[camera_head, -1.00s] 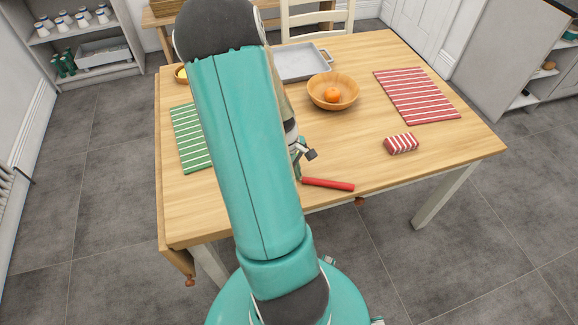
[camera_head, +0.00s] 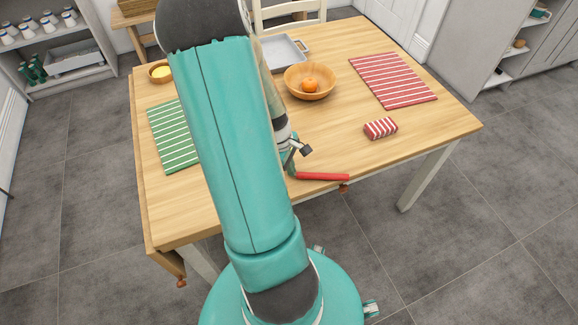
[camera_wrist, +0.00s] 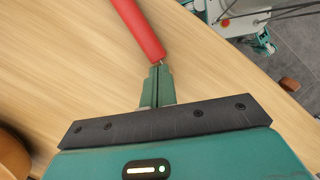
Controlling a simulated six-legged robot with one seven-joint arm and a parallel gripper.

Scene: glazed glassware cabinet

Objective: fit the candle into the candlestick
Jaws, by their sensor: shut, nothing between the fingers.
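The red candle (camera_head: 323,177) lies on its side on the wooden table, close to the front edge. In the wrist view the candle (camera_wrist: 138,30) runs out of the top of the picture, its wick end towards me. My gripper (camera_wrist: 157,72) is shut and empty. Its green fingertips are right at the wick end, touching it or nearly so. In the head view my gripper (camera_head: 292,170) is low over the table at the candle's left end, partly behind my arm. I see no candlestick in either view; my arm hides part of the table.
The right front is clear.

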